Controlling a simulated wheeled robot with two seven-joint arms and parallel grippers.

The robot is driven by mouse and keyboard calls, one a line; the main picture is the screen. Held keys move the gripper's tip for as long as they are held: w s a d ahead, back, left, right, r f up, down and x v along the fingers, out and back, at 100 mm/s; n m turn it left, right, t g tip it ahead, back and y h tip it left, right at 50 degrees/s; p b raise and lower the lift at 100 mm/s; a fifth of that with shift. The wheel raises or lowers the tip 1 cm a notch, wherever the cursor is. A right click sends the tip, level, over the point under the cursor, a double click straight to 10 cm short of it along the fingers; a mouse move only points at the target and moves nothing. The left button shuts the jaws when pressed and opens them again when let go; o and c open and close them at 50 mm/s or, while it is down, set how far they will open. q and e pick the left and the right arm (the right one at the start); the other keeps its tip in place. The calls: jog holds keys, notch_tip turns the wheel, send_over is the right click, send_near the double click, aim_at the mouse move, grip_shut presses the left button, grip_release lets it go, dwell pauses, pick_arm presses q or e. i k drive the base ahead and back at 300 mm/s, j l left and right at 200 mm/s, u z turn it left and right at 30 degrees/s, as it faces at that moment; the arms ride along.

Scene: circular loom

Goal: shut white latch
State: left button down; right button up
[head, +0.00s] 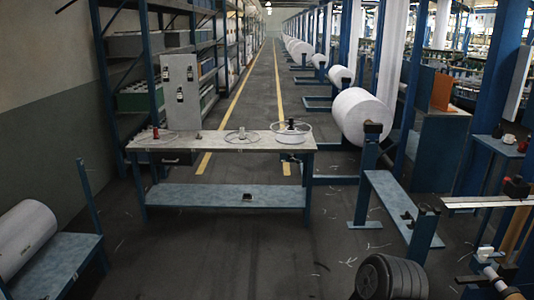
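No part that I can surely name as the white latch shows in the head view. A small white block (486,251) stands at the lower right, close to a pale roller-like part; it is too small to tell whether it is a latch. A pale grey cabinet panel (179,98) with several small black fittings stands by the left shelving; no white latch can be made out on it. Neither of my grippers is in view.
The grey floor (230,255) before the bench is mostly clear.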

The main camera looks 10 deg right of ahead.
aim_at(484, 254)
jog(key=i+l+z, duration=0.2)
jog(key=i, duration=0.65)
jog(key=i+z, duration=0.25)
jog(key=i, duration=0.6)
jog(key=i+j+z, duration=0.2)
jog(key=i, duration=0.65)
jog(key=i+z, duration=0.15)
jog(key=i, duration=0.6)
jog(key=z, duration=1.45)
